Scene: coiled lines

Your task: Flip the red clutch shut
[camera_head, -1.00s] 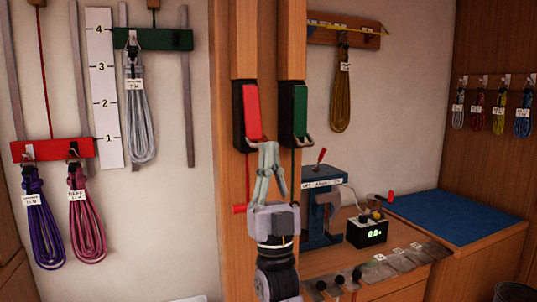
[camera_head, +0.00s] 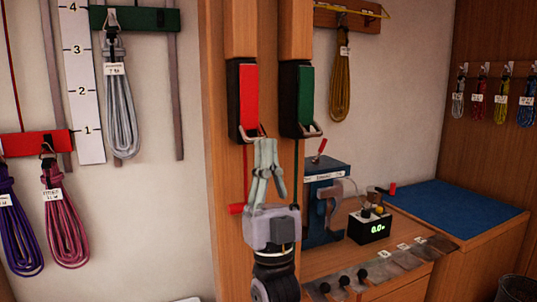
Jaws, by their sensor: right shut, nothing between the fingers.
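The red clutch (camera_head: 249,96) is mounted on the left wooden post, in a black housing with a metal lever at its lower end. A green clutch (camera_head: 307,95) sits beside it on the right post, with its own metal lever. My right gripper (camera_head: 265,143) points up, shut and empty, with its fingertips at the lower right of the red clutch. The fingertips overlap the red clutch's lever in the picture, so part of the lever is hidden and I cannot tell whether they touch. My left gripper is not in view.
A red line runs down behind my right gripper to a red peg (camera_head: 237,209). A blue machine (camera_head: 325,195) and a black display box (camera_head: 370,226) stand on the bench at right. Coiled ropes (camera_head: 66,222) hang on the left wall. A blue mat (camera_head: 455,212) lies clear.

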